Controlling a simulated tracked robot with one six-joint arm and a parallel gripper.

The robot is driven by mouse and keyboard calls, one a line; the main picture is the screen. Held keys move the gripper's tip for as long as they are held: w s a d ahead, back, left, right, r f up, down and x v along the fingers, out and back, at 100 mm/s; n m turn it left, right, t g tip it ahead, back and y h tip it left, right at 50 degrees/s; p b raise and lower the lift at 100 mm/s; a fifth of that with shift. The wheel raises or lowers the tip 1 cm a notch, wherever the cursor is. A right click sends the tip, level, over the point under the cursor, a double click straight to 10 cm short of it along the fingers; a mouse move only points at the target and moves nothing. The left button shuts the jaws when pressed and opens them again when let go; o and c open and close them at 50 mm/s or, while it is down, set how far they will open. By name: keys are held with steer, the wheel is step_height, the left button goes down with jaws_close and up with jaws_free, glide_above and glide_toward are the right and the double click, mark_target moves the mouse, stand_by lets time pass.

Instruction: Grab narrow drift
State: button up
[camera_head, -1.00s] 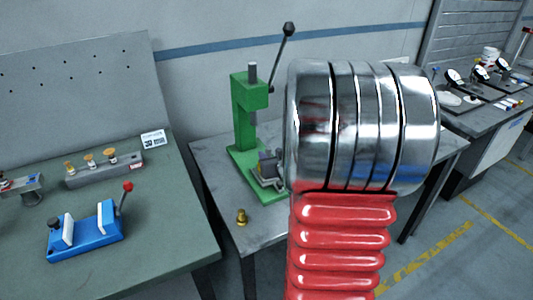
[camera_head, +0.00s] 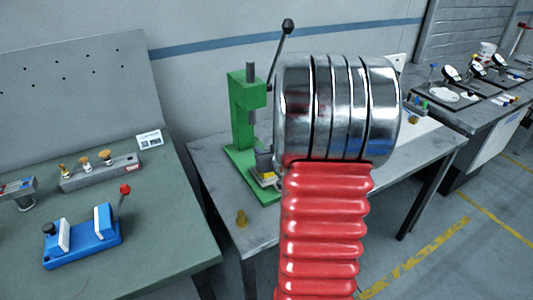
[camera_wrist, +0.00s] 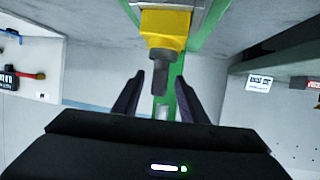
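I cannot tell for sure which piece is the narrow drift. A yellow block (camera_wrist: 165,27) with a short dark grey pin (camera_wrist: 161,72) shows beyond; the pin appears between the fingers, with no visible contact. In the head view my arm hides my gripper; a yellow part shows low at the press.
A green lever press (camera_head: 240,125) stands on the middle bench (camera_head: 215,170). A blue fixture (camera_head: 82,244) with a red-knobbed lever and a small printed card (camera_head: 149,139) are on the left bench. Several small items lie on the right bench. A gap separates the left and middle benches.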

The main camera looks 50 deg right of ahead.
steer(key=shift+c, duration=0.6)
jaws_close()
